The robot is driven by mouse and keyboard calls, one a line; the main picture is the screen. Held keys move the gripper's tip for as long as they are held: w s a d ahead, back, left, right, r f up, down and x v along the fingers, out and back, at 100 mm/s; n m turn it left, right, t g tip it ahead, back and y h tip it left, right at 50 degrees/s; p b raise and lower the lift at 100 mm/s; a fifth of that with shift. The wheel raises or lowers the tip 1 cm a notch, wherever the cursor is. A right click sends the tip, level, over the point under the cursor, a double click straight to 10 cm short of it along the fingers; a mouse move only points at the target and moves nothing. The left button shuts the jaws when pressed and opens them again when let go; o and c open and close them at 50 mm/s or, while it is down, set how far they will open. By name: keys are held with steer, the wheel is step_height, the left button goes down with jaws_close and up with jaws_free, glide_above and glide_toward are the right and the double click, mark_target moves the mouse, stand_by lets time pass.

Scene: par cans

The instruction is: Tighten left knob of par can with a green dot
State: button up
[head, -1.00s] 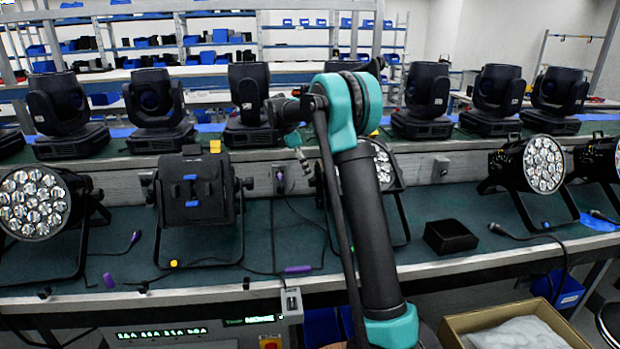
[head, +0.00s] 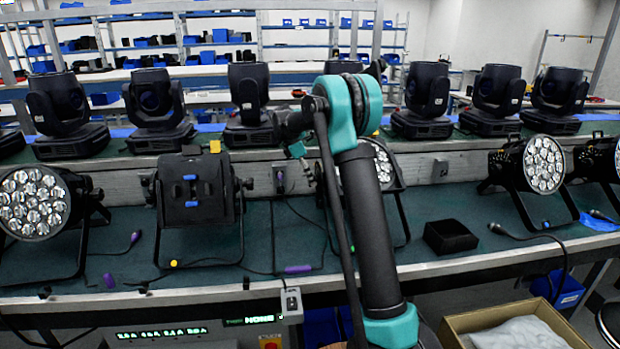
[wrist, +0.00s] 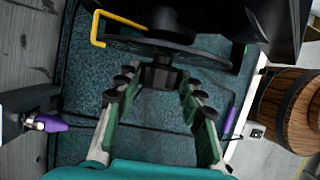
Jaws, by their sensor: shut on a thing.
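The par can (head: 384,160) stands behind my arm in the head view, with its lit lens partly hidden. In the wrist view its dark body (wrist: 225,15) fills the top, and a small green mark (wrist: 245,48) shows by its bracket. A dark knob (wrist: 160,74) sits between the fingers of my gripper (wrist: 158,88). My gripper is shut on this knob, though the fingers look spread and the contact is hard to see. In the head view my gripper (head: 297,150) is small, at the left side of this par can.
A par can with a yellow dot (head: 190,190) stands to the left, and one with a blue dot (head: 540,165) to the right. A black open box (head: 450,237) lies on the bench. Purple-ended cables (wrist: 50,123) lie nearby. Moving heads line the shelf behind.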

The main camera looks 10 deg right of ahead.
steer(key=shift+c, duration=0.7)
steer(key=shift+s+t, duration=0.1)
steer(key=shift+t, duration=0.3)
steer(key=shift+s+m+t, duration=0.2)
steer(key=shift+m+t, duration=0.1)
steer(key=shift+t, duration=0.6)
steer(key=t, duration=0.2)
steer(key=m+t, duration=0.1)
steer(key=t, duration=0.1)
steer(key=shift+s+f, duration=0.15)
steer(key=shift+s, duration=0.15)
steer(key=t, duration=0.3)
steer(key=m+t, duration=0.1)
steer(key=shift+s+f, duration=0.25)
steer(key=shift+f, duration=0.05)
steer(key=shift+s+f+m+t+h, duration=0.1)
steer(key=shift+m+t+h, duration=0.1)
steer(key=shift+t, duration=0.6)
steer(key=shift+f+m+t+h, duration=0.1)
steer(key=shift+m+t, duration=0.1)
steer(key=shift+t, duration=0.9)
